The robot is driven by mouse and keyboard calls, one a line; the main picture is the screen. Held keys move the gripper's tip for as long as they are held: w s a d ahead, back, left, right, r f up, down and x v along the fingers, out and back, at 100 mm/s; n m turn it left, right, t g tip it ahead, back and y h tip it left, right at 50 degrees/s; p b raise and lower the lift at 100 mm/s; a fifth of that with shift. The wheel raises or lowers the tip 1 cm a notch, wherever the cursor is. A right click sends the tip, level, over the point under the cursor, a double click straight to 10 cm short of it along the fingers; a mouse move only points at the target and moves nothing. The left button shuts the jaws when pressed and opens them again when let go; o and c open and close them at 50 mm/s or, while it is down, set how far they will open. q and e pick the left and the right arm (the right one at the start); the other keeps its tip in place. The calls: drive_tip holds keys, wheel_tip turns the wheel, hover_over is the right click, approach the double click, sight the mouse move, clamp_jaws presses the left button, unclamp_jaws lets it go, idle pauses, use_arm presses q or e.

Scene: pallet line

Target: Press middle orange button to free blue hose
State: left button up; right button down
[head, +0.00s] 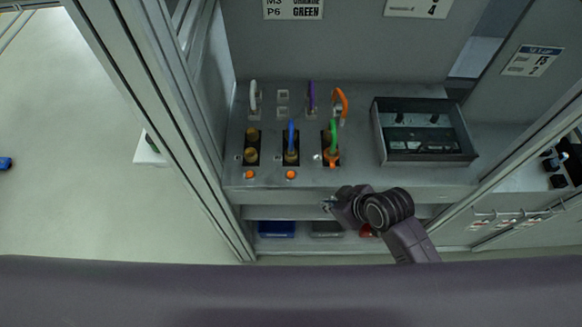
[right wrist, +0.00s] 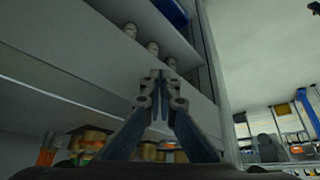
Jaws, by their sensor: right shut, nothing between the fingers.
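The middle orange button (head: 291,174) sits on the front of the grey panel, below the middle black socket (head: 290,158). The blue hose (head: 291,133) stands up from that socket. Another orange button (head: 249,174) is to its left. The green hose (head: 333,136) stands in the right socket, with an orange part at its foot. My right gripper (head: 327,206) is below and right of the middle button, apart from it, in front of the panel's edge. In the right wrist view its fingers (right wrist: 158,77) are shut and empty. My left gripper is not in view.
An orange hose end (head: 341,100), a purple one (head: 312,95) and a white one (head: 253,95) stand behind the sockets. A dark open tray (head: 475,158) is at right. A metal post (head: 165,135) bounds the left. A shelf below holds a blue bin (head: 277,229).

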sight(294, 175)
drive_tip(key=w+a+r+n+y, duration=0.1)
drive_tip(key=a+r+n, duration=0.1)
drive_tip(key=r+n, duration=0.1)
drive_tip(key=w+a+r+n+y, duration=0.1)
drive_tip(key=a+r+n, duration=0.2)
drive_tip(key=r, duration=0.3)
drive_tip(key=w+a+r+n+y+p, duration=0.1)
drive_tip(key=a+r+n, duration=0.2)
drive_tip(key=r, duration=0.2)
drive_tip(key=shift+w+a+g+y, duration=0.2)
drive_tip(key=shift+w+g+y, duration=0.1)
drive_tip(key=w+r+n, duration=0.1)
drive_tip(key=n, duration=0.1)
drive_tip(key=w+r+n, duration=0.1)
drive_tip(key=r+n+g+y, duration=0.1)
drive_tip(key=r+n, duration=0.1)
drive_tip(key=shift+w+a+n, duration=0.3)
drive_tip(key=shift+w+a, duration=0.05)
drive_tip(key=shift+w, duration=0.05)
drive_tip(key=shift+f, duration=0.1)
wheel_tip(294, 175, down, 9)
drive_tip(key=b, duration=0.6)
drive_tip(key=shift+b, duration=0.35)
drive_tip(key=shift+f, duration=0.3)
